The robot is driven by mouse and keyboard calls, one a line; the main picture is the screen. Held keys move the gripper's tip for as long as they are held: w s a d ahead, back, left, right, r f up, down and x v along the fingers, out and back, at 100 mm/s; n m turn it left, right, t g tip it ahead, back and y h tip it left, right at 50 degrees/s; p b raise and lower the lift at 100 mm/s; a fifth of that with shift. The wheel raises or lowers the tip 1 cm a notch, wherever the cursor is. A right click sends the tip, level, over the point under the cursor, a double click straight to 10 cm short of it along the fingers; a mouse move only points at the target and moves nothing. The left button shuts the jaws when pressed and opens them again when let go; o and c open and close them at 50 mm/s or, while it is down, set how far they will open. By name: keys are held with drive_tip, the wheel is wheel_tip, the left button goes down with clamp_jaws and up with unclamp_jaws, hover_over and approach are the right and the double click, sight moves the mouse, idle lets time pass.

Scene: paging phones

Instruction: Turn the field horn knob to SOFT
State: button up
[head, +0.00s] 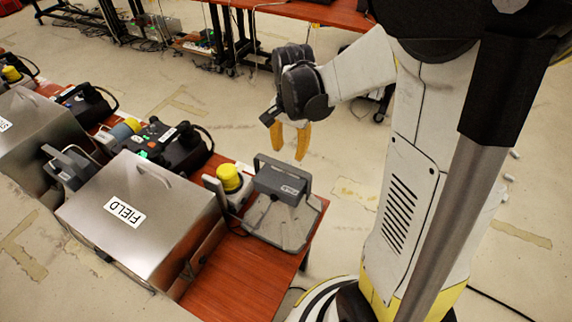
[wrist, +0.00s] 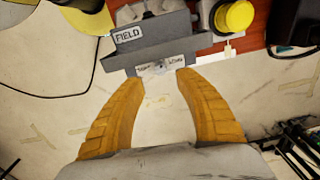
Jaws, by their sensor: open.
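The field horn (head: 281,221) is a grey unit with a flared mouth, at the right end of the red table in the head view. In the wrist view its dark grey housing (wrist: 160,50) carries a FIELD label. A small light knob (wrist: 158,68) sits on the housing's near edge, between two small white labels too small to read. Which way the knob points is unclear. My gripper (wrist: 158,76) is open, its orange fingers either side of the knob in the picture; I see no contact. In the head view my gripper (head: 290,155) hangs just beyond the horn.
A yellow button (head: 229,177) stands left of the horn; it also shows in the wrist view (wrist: 238,15). A metal box labelled FIELD (head: 150,200) fills the table's near part. A dark phone unit (head: 172,148) sits behind it.

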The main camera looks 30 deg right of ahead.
sight(288, 162)
wheel_tip(288, 162, down, 6)
drive_tip(key=shift+a+b, duration=0.15)
drive_tip(key=shift+b, duration=0.7)
clamp_jaws()
